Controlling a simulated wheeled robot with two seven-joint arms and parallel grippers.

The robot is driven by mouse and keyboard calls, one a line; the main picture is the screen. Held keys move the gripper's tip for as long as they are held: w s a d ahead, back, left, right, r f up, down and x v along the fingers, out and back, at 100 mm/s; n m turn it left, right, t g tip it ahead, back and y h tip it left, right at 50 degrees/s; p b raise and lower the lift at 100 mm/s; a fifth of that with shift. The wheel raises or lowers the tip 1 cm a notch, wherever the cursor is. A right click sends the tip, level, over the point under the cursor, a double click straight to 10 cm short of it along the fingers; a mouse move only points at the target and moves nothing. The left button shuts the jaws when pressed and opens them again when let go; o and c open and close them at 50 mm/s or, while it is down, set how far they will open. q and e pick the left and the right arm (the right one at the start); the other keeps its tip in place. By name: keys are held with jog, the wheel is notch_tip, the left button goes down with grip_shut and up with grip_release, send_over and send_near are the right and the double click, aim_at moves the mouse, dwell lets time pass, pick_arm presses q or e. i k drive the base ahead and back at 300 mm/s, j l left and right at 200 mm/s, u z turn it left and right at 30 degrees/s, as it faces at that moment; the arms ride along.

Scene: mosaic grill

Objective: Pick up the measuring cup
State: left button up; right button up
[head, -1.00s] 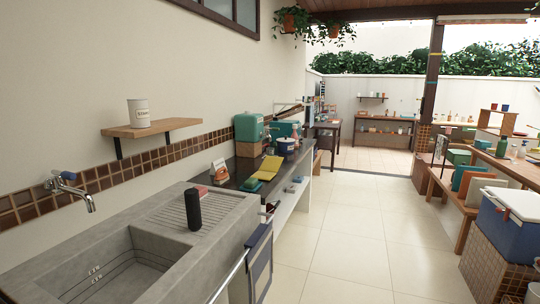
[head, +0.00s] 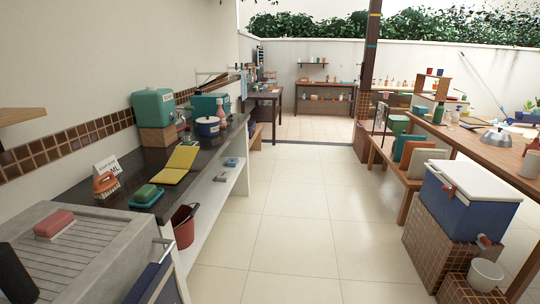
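I cannot make out a measuring cup for certain in the head view. A white cup-like vessel (head: 530,165) stands at the right edge on the wooden table (head: 480,143), partly cut off; I cannot tell whether it is the measuring cup. A white bucket-like container (head: 486,275) sits low at the bottom right, beside the blue cooler. Small items on the far shelves are too small to tell apart. Neither of my grippers is in view.
A concrete sink (head: 80,265) is at bottom left. A blue cooler (head: 458,208) stands on a tiled block at right. The tiled floor (head: 290,215) between is clear.

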aim_at(187, 137)
jog(key=i+z, duration=0.25)
jog(key=i, duration=1.5)
jog(key=i+l+u, duration=0.1)
jog(key=i+u, duration=0.2)
jog(key=i, duration=0.15)
jog(key=i+l+u, duration=0.15)
jog(key=i+u, duration=0.15)
jog(key=i+l+u, duration=0.35)
jog(key=i, duration=0.15)
